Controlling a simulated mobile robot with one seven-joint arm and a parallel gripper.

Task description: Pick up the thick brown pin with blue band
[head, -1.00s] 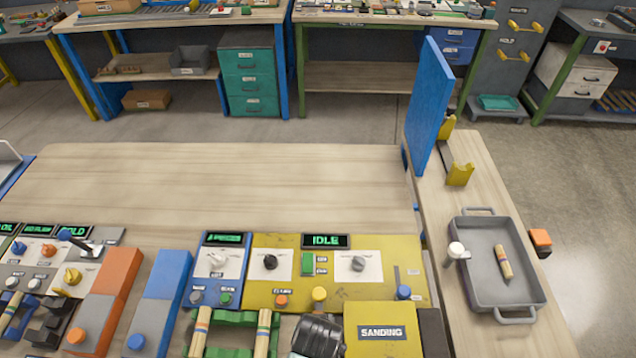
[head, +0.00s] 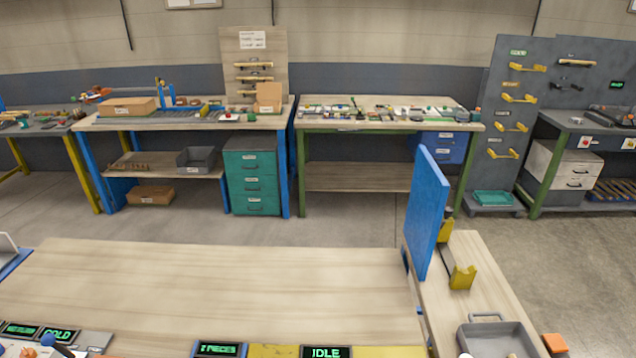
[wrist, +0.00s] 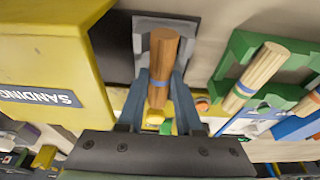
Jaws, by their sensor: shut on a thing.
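A thick brown pin (wrist: 163,53) with a blue band stands between the fingers of my gripper (wrist: 160,82) in the wrist view. My gripper is shut on it around the band. The pin's top end sticks out past the fingertips, and a shorter lower part shows between the fingers. Behind it is a grey holder (wrist: 187,27); I cannot tell whether the pin touches it. The head view shows neither my gripper nor the brown pin.
The yellow sanding machine (wrist: 45,55) is close on the left. A green rack (wrist: 235,48) on the right holds a pale pin (wrist: 260,70) with a blue band.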

